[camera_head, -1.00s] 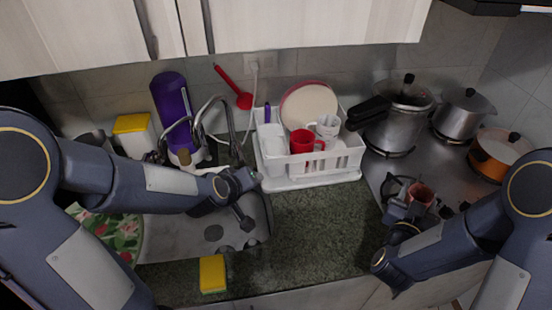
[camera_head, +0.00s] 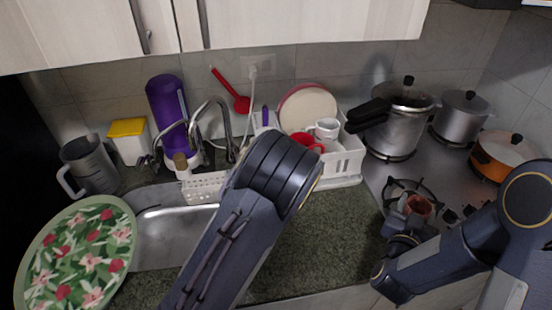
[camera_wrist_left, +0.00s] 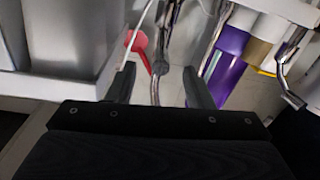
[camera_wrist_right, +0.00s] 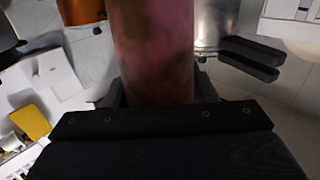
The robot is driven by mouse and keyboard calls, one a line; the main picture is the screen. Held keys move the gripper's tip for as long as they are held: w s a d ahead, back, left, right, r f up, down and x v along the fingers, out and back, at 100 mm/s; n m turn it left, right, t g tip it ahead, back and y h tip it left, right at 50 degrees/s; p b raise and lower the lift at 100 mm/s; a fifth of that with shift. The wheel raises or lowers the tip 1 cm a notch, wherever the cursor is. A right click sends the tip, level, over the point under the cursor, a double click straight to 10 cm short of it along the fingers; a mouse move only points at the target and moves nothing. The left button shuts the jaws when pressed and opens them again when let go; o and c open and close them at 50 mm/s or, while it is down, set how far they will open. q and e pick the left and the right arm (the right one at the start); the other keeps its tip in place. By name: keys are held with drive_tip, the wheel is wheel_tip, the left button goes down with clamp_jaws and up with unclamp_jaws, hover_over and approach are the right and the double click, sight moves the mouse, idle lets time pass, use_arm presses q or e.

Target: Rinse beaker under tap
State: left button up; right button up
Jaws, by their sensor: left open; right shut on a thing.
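The beaker (camera_head: 418,207), a stained reddish-brown cup, is held over the stove side by my right gripper (camera_head: 408,222). In the right wrist view the beaker (camera_wrist_right: 155,50) fills the space between the fingers, and the right gripper (camera_wrist_right: 157,88) is shut on it. The chrome tap (camera_head: 224,115) arches behind the sink (camera_head: 160,245). My left arm crosses in front of the drying rack, and its gripper is hidden behind it in the head view. In the left wrist view my left gripper (camera_wrist_left: 160,85) is open, with chrome metalwork showing between its fingers.
A white drying rack (camera_head: 345,168) holds a red mug, a white mug and a plate. A floral plate (camera_head: 45,270), a grey jug (camera_head: 90,165) and a purple bottle (camera_head: 168,105) stand around the sink. Pots (camera_head: 398,130) occupy the stove. The counter (camera_head: 340,240) is clear between.

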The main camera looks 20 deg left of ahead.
use_arm(q)
drive_tip(key=p+x, duration=0.1)
drive_tip(key=x, duration=0.5)
drive_tip(key=shift+a+p, duration=0.1)
drive_tip(key=shift+p, duration=0.25)
drive_tip(key=shift+c, duration=0.4)
clamp_jaws()
